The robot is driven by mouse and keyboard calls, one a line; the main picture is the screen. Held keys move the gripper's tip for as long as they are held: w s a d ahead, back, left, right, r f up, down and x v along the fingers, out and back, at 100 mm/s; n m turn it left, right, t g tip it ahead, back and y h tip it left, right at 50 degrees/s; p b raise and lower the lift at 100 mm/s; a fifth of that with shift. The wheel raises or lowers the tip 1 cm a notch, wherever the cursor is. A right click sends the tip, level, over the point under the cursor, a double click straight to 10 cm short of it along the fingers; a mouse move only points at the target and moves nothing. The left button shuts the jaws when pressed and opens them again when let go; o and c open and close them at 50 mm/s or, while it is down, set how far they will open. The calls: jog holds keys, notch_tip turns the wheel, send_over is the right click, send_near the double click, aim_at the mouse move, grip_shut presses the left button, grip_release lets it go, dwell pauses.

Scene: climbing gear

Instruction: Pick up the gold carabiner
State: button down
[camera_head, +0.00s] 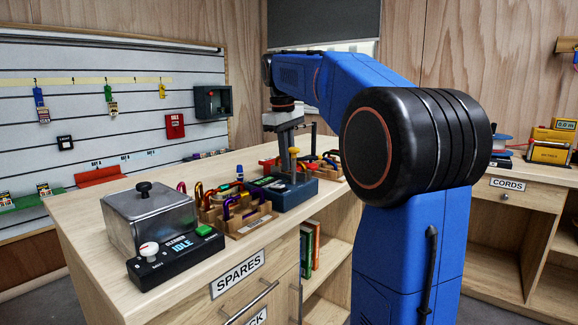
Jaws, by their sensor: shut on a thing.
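My gripper (285,148) points down at the end of my blue arm, above a dark blue device (291,194) on the wooden counter. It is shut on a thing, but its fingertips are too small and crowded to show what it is. A small yellow-gold piece (294,151) shows right by the fingers; I cannot tell whether it is a carabiner or part of the device. The rack stands left of my gripper.
A grey metal box (148,222) and a black unit reading IDLE (178,254) stand at the counter's front left. Another wooden rack with coloured gear (330,164) is behind my gripper to the right. My arm hides part of the counter's right side.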

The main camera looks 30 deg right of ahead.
jog(key=shift+r, duration=0.1)
notch_tip(320, 180, up, 9)
jog(key=shift+r, duration=0.45)
jog(key=c, duration=2.5)
grip_release()
grip_shut()
